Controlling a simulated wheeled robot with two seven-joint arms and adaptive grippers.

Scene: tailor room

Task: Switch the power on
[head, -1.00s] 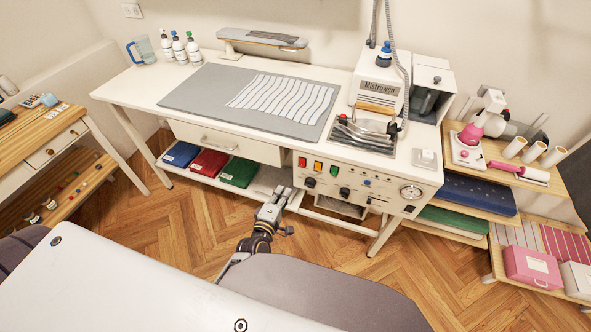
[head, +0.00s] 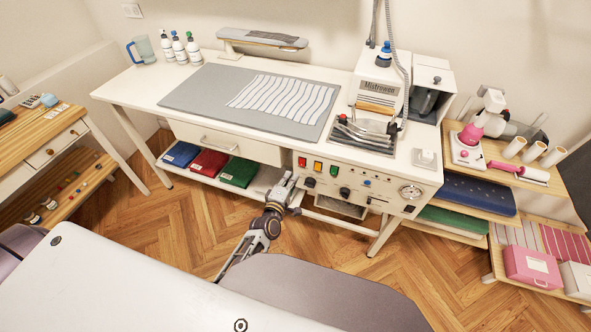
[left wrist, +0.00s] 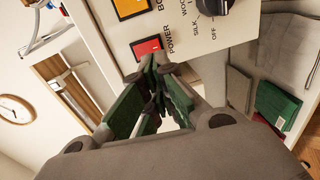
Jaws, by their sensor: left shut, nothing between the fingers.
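The red power switch (head: 302,162) is at the left end of the control panel on the front of the ironing table. It also shows in the left wrist view (left wrist: 147,47), with the label POWER beside it. My left gripper (head: 290,176) is shut and empty, just in front of and below the switch in the head view. In the left wrist view its green-padded fingertips (left wrist: 160,64) are together at the lower edge of the switch. I cannot tell whether they touch it. My right gripper is not in view.
An orange switch (left wrist: 131,7) and a black dial (left wrist: 212,8) lie close to the power switch. The drawer (head: 222,140) is left of the panel. Folded red cloth (head: 209,162) and green cloth (head: 239,171) lie on the shelf below. The floor in front is clear.

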